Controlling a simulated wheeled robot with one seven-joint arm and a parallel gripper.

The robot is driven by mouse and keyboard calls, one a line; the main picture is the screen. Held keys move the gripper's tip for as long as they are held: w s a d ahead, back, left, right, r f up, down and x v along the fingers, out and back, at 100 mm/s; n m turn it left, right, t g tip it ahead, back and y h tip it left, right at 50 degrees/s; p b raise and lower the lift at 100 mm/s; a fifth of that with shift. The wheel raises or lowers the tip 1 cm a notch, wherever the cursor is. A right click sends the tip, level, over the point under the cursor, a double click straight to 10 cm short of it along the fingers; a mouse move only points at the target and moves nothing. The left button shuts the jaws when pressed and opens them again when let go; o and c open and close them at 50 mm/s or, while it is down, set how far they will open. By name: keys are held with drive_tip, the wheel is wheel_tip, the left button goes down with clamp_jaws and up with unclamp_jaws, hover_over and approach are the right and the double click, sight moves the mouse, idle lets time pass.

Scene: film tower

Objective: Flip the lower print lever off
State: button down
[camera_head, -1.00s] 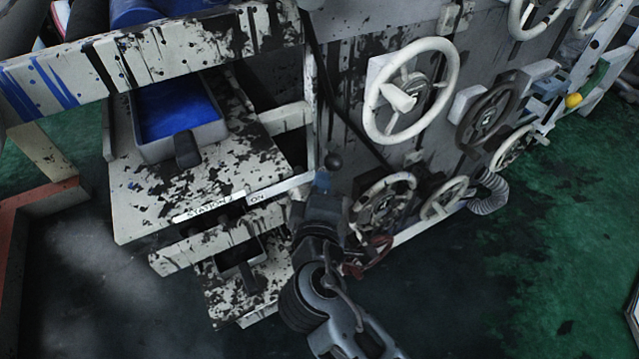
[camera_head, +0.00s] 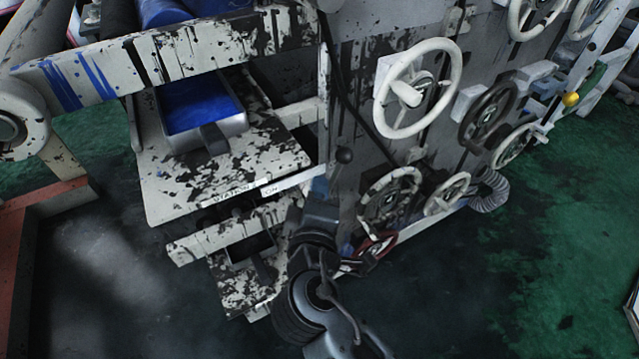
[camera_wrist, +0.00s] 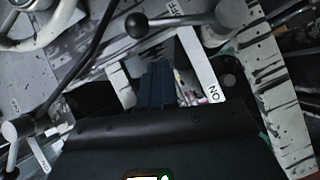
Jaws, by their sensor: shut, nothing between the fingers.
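A lever with a black ball knob (camera_head: 344,155) sticks out at the machine's corner. In the wrist view its knob (camera_wrist: 136,25) is at the top, its rod running right. A second dark ball knob (camera_wrist: 18,128) is at the lower left of the wrist view. I cannot tell which is the lower print lever. My gripper (camera_head: 318,188) is shut and empty, just below and left of the first knob in the head view. Its blue fingers (camera_wrist: 157,85) point between that knob and a white "ON" label (camera_wrist: 213,92). Contact with a lever does not show.
White handwheels (camera_head: 418,90) line the machine's side panel at right. A paint-stained shelf (camera_head: 220,175) with a blue tray (camera_head: 200,110) is at left. A dark cable (camera_wrist: 95,60) crosses the wrist view. The floor (camera_head: 500,280) at right is clear.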

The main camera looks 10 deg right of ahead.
drive_tip(key=v, duration=0.7)
drive_tip(key=shift+s+r, duration=0.3)
drive_tip(key=s+d+f+m+g+y+p, duration=0.1)
drive_tip(key=s+d+f+y, duration=0.2)
drive_tip(key=s, duration=0.4)
drive_tip(key=s+d+f+m+g+y+p, duration=0.15)
drive_tip(key=s+d+f, duration=0.25)
drive_tip(key=s, duration=0.4)
drive_tip(key=s+d+r+m+t+p, duration=0.1)
drive_tip(key=s+d+r+m, duration=0.3)
drive_tip(key=s+r, duration=0.3)
drive_tip(key=s+d+r+m+t+p, duration=0.1)
drive_tip(key=s+d+r+m, duration=0.2)
drive_tip(key=s+r+m, duration=0.2)
drive_tip(key=s+r, duration=0.2)
drive_tip(key=s, duration=0.2)
drive_tip(key=shift+d+r, duration=0.35)
drive_tip(key=shift+d, duration=0.05)
drive_tip(key=shift+w, duration=0.15)
